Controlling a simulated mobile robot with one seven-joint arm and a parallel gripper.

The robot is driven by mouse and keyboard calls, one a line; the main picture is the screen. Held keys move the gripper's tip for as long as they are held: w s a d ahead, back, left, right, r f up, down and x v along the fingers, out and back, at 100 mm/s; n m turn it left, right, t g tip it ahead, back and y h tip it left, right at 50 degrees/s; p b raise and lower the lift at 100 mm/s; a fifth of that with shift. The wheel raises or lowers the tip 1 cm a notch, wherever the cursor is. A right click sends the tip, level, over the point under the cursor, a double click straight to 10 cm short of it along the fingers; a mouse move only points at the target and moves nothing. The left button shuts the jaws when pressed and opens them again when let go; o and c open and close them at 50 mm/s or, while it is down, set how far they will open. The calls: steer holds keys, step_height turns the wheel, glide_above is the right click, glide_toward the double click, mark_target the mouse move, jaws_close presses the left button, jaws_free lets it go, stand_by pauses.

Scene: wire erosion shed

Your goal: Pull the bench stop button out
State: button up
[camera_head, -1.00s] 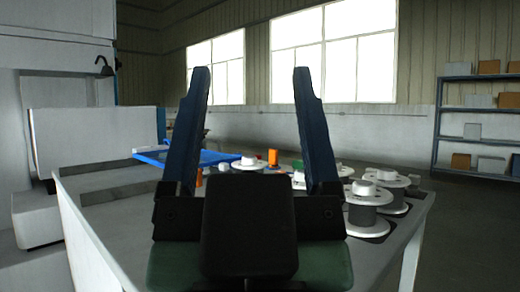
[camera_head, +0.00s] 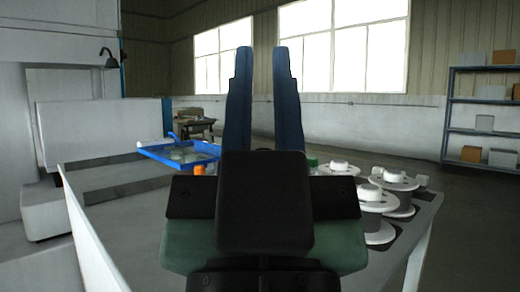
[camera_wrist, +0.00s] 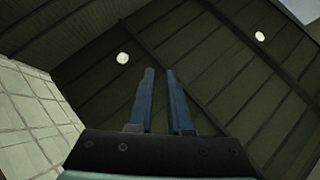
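My gripper (camera_head: 262,60) stands upright in front of the head camera, its two blue fingers pointing up with a narrow gap between them. The gap is empty, and the wrist view also shows the gripper (camera_wrist: 159,75) holding nothing, with only the roof behind it. I cannot make out the bench stop button in either current view; my gripper and arm hide the middle of the bench (camera_head: 112,205).
On the bench are a blue tray (camera_head: 157,156) with small round items, an orange item (camera_head: 199,169), a green-topped item (camera_head: 312,162) and several white spools (camera_head: 376,205) at the right. Shelving (camera_head: 447,115) stands at the far right.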

step_height(320, 180, up, 35)
steer(key=p, duration=3.3)
jaws_close()
steer(key=shift+f, duration=0.15)
